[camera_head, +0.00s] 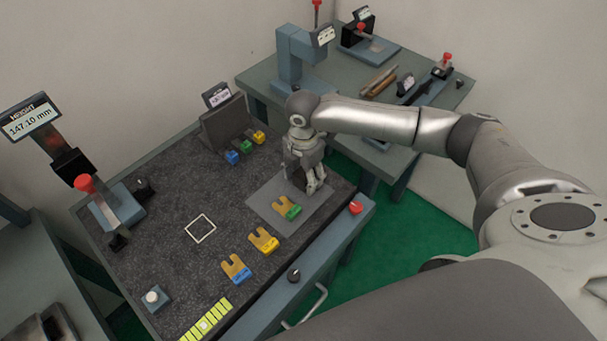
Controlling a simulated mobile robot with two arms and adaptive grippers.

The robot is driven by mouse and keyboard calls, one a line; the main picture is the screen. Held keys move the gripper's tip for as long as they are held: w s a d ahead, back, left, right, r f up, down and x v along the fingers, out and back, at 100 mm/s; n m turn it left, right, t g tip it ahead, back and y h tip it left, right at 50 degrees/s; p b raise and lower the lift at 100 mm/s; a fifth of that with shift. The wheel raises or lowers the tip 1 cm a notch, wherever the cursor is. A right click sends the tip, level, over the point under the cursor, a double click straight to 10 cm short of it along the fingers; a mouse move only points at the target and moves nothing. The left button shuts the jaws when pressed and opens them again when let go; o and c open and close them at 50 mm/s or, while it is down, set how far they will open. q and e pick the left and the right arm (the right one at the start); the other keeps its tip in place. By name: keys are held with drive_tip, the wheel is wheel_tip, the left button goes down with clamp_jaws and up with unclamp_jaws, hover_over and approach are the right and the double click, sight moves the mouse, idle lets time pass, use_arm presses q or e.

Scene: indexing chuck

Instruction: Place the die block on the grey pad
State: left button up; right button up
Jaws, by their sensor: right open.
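The grey pad (263,200) lies flat on the dark speckled table, at its right side. My right gripper (312,187) points down over the far right part of the pad, with its fingers apart. A dark block (298,180) shows partly behind and between the fingers, at the pad; it may be the die block. The fingers cover much of it, and I cannot tell whether they touch it. A brass forked piece with a green base (292,211) lies on the near part of the pad. My left gripper is not in view.
Forked pieces with yellow (271,246) and blue (241,276) bases lie nearer. A dark upright block (224,124) with small coloured pieces stands at the back. A height gauge (110,208) stands left. A white square outline (200,229) is empty. A red button (356,207) is on the right edge.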

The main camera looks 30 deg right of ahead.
sight(303, 173)
wheel_tip(303, 173, up, 12)
drive_tip(key=b, duration=0.2)
drive_tip(key=shift+r, duration=0.2)
